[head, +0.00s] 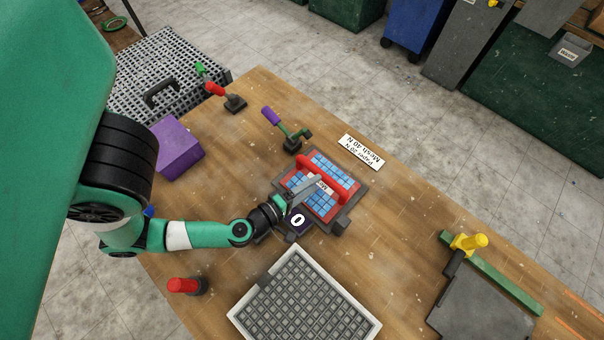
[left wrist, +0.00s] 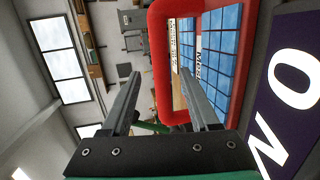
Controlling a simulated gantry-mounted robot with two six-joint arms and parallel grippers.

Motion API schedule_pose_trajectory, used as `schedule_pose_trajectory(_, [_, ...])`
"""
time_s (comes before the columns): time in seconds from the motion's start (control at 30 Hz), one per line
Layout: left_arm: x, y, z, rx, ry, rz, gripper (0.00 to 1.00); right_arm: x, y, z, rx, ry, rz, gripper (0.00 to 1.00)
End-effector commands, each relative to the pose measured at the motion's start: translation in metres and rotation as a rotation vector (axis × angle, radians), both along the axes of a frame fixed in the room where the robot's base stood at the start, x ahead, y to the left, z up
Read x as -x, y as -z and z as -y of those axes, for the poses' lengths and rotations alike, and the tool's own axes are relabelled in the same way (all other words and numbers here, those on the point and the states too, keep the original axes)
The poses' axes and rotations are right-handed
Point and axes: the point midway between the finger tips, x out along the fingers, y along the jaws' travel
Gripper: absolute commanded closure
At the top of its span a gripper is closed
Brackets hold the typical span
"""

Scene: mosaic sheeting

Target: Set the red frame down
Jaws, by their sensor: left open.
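The red frame (head: 322,178) lies over the blue tile sheet (head: 337,165) in a dark fixture on the wooden table. It looks seated there, though the contact underneath is hidden. My left gripper (head: 310,186) is open at the red frame's raised bar and partly covers the frame. In the left wrist view the red bar (left wrist: 160,62) shows between the spread fingers (left wrist: 160,90). The blue tiles (left wrist: 222,50) show behind it to the right. I cannot tell whether a finger touches the bar. My right gripper is not in view.
A grey gridded tray (head: 303,300) stands in front of the fixture. A purple-handled clamp (head: 285,130) and a printed card (head: 361,152) are behind it. A red-topped post (head: 186,286) and purple block (head: 178,148) are at left.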

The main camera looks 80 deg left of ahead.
Motion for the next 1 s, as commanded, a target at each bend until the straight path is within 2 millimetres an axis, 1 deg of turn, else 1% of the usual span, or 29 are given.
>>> schedule_pose_trajectory(0.03, [0.006,-0.002,0.006,0.000,0.010,-0.001,0.38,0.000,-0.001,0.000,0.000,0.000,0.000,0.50])
schedule_pose_trajectory(0.2, [0.018,-0.006,0.015,0.001,0.009,0.001,0.38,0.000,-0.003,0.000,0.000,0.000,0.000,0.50])
schedule_pose_trajectory(0.47, [0.029,-0.008,0.019,-0.002,0.002,0.000,0.38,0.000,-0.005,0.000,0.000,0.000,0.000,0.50])
schedule_pose_trajectory(0.9, [0.030,-0.008,0.019,-0.002,-0.001,0.000,0.38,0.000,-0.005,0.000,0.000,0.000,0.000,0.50])
schedule_pose_trajectory(0.97, [0.027,-0.010,0.021,-0.003,0.004,0.008,0.38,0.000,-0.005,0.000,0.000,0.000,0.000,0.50])
schedule_pose_trajectory(1.0, [0.021,-0.014,0.025,-0.005,0.016,0.024,0.38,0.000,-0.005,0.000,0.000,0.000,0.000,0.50])
